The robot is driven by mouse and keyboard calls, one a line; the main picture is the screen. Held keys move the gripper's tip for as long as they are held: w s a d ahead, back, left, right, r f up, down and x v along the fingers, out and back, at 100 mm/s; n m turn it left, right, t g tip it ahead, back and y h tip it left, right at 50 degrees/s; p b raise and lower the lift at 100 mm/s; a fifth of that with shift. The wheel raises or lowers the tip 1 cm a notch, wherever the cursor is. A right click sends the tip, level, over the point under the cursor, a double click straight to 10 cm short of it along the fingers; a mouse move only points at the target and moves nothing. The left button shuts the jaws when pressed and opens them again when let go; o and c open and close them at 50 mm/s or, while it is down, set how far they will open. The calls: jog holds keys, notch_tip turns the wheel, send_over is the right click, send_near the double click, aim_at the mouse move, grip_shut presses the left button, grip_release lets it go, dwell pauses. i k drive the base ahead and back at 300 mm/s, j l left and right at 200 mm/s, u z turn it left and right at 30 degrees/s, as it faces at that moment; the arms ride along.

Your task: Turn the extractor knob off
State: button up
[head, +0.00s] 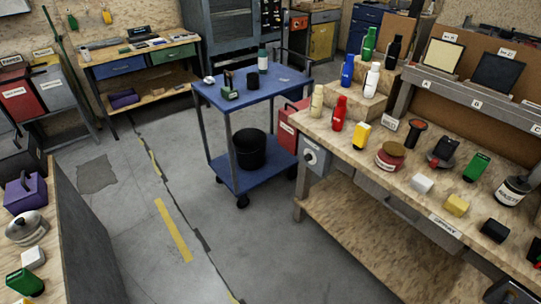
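A grey box (316,168) is fixed at the left end of the right workbench, just below its top. A round pale knob or dial (311,157) sits on its front face. It may be the extractor knob; no label on it is readable, and its set position is too small to tell. My gripper is not in view.
The right workbench (330,203) carries bottles, tins and small blocks. A blue cart (277,97) with a black bucket (249,149) stands left of the box. A red case (288,136) is close behind. Open floor (225,235) lies between the right bench and left table (85,240).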

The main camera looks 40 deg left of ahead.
aim_at(308, 157)
jog(key=u, duration=1.15)
